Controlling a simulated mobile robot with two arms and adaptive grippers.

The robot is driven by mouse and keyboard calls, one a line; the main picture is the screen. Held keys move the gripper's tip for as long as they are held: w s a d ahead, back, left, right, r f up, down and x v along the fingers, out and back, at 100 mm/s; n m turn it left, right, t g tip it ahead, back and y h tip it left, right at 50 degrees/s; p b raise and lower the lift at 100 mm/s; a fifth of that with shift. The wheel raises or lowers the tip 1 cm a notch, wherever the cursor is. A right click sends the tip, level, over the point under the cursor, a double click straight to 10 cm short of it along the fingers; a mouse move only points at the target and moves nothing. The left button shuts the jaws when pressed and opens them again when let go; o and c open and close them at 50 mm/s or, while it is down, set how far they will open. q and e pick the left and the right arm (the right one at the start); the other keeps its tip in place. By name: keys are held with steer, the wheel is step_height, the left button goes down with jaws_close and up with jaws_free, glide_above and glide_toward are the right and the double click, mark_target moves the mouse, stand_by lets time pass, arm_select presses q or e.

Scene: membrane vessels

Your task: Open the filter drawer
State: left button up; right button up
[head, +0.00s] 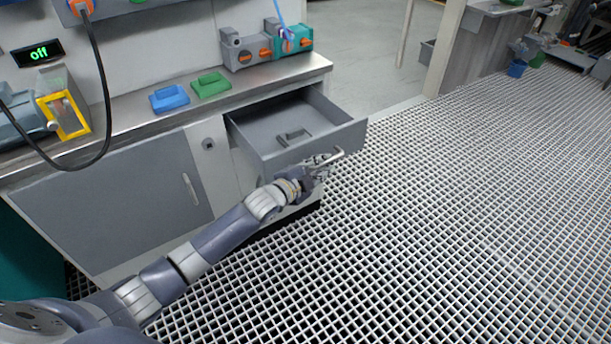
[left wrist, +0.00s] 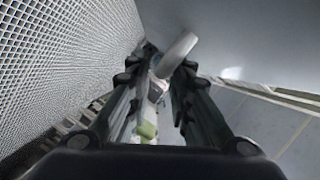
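The grey filter drawer (head: 342,138) is pulled out from the bench cabinet, and its inside shows from above. A small dark grey piece (head: 292,137) lies on its floor. My left gripper (head: 320,168) is at the outside of the drawer front, at the pale bar handle (head: 331,157). In the left wrist view the handle (left wrist: 177,54) lies between the fingertips of my left gripper (left wrist: 163,72), which appear shut on it. The contact itself is partly hidden by the fingers. My right gripper is not in view.
The steel worktop (head: 140,112) holds a blue block (head: 169,98), a green block (head: 210,84) and a grey and teal manifold (head: 265,45). A closed cabinet door (head: 120,195) is left of the drawer. The grating floor (head: 460,220) is clear to the right.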

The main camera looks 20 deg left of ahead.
arm_select(q)
steer(key=v, duration=1)
steer(key=shift+s, duration=0.15)
